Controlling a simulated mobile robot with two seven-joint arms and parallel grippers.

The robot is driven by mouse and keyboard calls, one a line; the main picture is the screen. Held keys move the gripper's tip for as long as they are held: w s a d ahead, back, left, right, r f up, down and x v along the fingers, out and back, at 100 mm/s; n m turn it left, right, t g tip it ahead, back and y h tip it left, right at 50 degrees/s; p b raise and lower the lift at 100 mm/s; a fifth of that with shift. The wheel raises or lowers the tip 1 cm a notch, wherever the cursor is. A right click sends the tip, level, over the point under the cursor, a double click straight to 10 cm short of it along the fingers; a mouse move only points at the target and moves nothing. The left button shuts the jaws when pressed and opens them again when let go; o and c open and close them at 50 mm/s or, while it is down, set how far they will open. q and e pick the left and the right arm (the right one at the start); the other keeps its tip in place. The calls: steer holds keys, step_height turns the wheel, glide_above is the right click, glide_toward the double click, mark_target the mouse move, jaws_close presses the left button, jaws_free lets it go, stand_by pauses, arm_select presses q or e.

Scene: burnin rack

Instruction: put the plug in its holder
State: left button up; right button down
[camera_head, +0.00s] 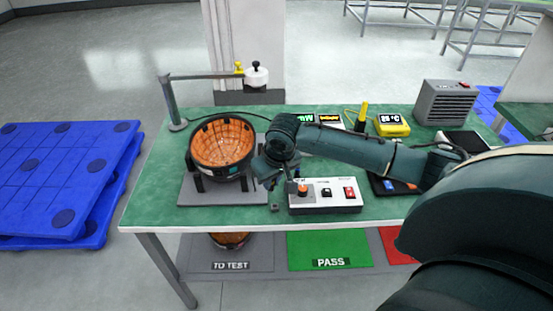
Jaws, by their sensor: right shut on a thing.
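My right gripper (268,178) reaches over the table from the right and points down between the orange-lined round bowl and the white control box (325,203). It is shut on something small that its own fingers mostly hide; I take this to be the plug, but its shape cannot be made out. A small dark piece (274,207) sits on the green table just below the gripper, left of the control box; I cannot tell whether it is the plug's holder. My left gripper is not in view.
The orange-lined bowl (222,143) stands on a grey plate (225,194) at the left of the table. A post with an arm (207,77) rises behind it. A grey heater-like box (445,103) and a yellow meter (391,126) stand at the back right. Blue pallets (60,175) lie left.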

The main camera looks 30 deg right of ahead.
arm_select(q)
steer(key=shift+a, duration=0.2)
arm_select(e)
steer(key=shift+w+d+f, duration=0.1)
steer(key=shift+d+f, duration=0.05)
steer(key=shift+d, duration=0.45)
step_height(320, 180, down, 4)
steer(key=shift+b, duration=0.75)
steer(key=shift+f+b, duration=0.3)
steer(key=shift+f, duration=0.55)
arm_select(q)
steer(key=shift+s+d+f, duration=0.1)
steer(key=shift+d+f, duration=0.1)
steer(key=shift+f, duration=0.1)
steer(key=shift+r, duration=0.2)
